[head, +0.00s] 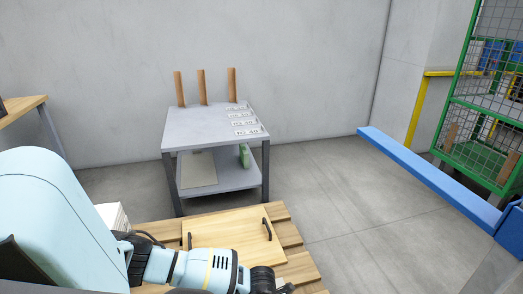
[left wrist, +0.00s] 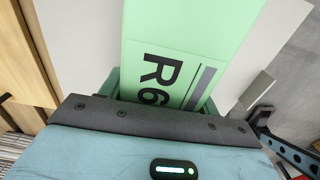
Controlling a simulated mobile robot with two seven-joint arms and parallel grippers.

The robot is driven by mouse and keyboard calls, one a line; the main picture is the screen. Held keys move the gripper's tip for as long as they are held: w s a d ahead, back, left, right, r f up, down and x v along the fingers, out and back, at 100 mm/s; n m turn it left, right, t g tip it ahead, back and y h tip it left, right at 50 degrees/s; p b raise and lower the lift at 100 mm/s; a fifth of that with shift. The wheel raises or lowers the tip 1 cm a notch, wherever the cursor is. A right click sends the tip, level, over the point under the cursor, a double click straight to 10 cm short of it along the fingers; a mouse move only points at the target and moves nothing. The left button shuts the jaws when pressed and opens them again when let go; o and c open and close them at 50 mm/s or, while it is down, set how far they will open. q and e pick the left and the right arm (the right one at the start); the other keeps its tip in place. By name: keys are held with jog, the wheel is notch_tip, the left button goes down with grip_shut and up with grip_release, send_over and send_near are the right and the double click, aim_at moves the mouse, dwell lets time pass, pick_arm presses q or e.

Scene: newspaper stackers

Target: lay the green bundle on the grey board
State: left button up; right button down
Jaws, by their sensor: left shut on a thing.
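In the head view my left gripper (head: 272,281) is at the bottom edge, low over the wooden slats, and the held bundle does not show there. A flat pale grey board (head: 198,170) is on the lower shelf of the grey stand, left of centre. A pale grey surface (left wrist: 80,35) also shows behind the bundle. My right gripper is not in view.
The grey stand (head: 205,128) has three wooden posts at its back and several white labels on its top. A small green thing (head: 244,155) is on its lower shelf. A wooden board with black handles (head: 225,228) lies in front. A blue beam (head: 430,175) crosses the right side.

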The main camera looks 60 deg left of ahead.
pick_arm(q)
jog(key=shift+w+f, duration=0.1)
jog(key=shift+f, duration=0.05)
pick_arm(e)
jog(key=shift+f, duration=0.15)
pick_arm(q)
jog(key=o, duration=1.8)
jog(key=shift+o, duration=0.2)
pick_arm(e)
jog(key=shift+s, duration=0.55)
pick_arm(q)
notch_tip(320, 180, up, 7)
jog(key=p, duration=0.2)
jog(key=shift+f+p, duration=0.15)
jog(key=shift+p, duration=0.25)
jog(key=shift+r, duration=0.6)
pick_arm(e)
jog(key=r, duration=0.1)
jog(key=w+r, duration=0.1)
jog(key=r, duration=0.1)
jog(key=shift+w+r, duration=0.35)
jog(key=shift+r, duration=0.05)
